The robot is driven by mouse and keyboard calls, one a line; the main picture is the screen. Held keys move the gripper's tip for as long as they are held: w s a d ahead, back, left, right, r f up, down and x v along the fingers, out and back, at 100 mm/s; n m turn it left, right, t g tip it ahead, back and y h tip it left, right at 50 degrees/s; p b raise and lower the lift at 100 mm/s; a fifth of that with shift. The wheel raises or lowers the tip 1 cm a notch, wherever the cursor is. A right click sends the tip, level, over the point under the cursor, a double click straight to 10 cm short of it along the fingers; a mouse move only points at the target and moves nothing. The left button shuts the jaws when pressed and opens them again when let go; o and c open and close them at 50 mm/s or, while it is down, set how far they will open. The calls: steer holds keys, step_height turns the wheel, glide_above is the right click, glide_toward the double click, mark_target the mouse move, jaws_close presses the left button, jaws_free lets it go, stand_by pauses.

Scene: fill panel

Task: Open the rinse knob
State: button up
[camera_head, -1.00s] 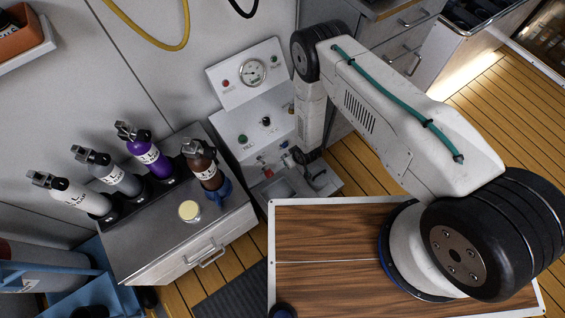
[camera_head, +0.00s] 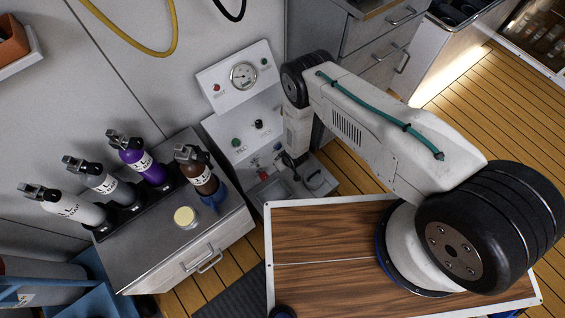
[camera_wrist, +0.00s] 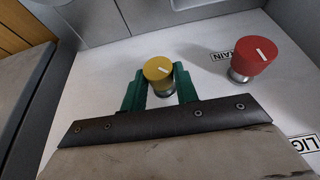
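A yellow knob (camera_wrist: 158,71) with a white mark stands between my gripper's green fingers (camera_wrist: 160,88) in the wrist view. One finger is on each side of it, close to its sides. I cannot tell whether both fingers press on it. No rinse label is readable; any label by the yellow knob is hidden. In the head view my gripper (camera_head: 292,160) is low at the panel unit, small and dark, and hides part of it.
The panel unit has a gauge (camera_head: 243,76), a green knob (camera_head: 237,143) and a basin (camera_head: 270,190). A drawer cabinet (camera_head: 372,35) stands behind my arm.

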steer(key=shift+s+a+t+h, duration=0.2)
steer(key=shift+t+h, duration=0.1)
steer(key=shift+h, duration=0.2)
stand_by(0.8)
steer(key=shift+s+a+f+n+t+h, duration=0.1)
steer(key=shift+s+n+t+h, duration=0.1)
steer(key=shift+n+t+h, duration=0.35)
steer(key=shift+s+a+f+n+t+h, duration=0.1)
steer(key=shift+n+t+h, duration=0.05)
steer(key=shift+t+h, duration=0.65)
steer(key=shift+s+a+f+n+t+h, duration=0.1)
steer(key=shift+t+h, duration=0.35)
steer(key=shift+h, duration=0.6)
steer(key=o, duration=1)
steer(key=shift+w, duration=0.15)
steer(key=shift+c, duration=0.2)
steer(key=v, duration=0.8)
steer(key=shift+f, duration=0.1)
